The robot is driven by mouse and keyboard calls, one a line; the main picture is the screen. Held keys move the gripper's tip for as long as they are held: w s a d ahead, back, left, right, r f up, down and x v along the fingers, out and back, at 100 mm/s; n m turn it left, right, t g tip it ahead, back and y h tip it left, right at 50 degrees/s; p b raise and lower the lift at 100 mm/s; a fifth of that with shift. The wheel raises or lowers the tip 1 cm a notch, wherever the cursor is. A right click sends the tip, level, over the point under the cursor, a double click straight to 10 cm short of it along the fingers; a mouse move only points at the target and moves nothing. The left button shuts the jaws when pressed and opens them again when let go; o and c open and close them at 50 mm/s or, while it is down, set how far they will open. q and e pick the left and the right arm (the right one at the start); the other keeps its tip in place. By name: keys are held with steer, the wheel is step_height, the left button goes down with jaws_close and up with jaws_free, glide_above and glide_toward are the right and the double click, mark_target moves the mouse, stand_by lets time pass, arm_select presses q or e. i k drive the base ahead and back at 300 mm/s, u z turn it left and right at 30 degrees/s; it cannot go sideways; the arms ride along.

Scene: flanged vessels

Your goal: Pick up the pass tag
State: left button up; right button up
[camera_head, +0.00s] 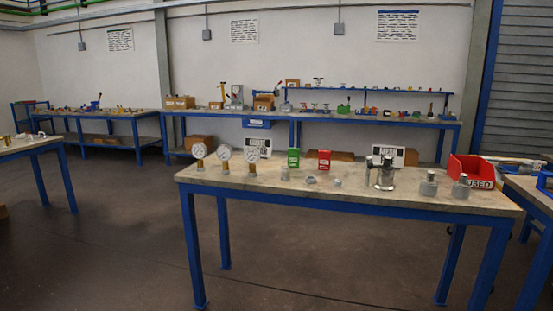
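A small green tag (293,157) stands upright near the back edge of the middle of the nearest table (340,205). It looks like the pass tag, but its lettering is too small to read. A similar red tag (324,160) stands a little to its right. Neither of my grippers is in view.
Three round gauges (224,153) stand left of the green tag, with a printed sign (258,147) behind. Small metal parts (310,180) lie in front. Right are a flanged metal vessel (385,174), another sign and a red bin (472,168). Floor before the table is clear.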

mark_target(293, 154)
steer(key=u, duration=0.65)
steer(key=i, duration=2.8)
steer(key=z, duration=0.7)
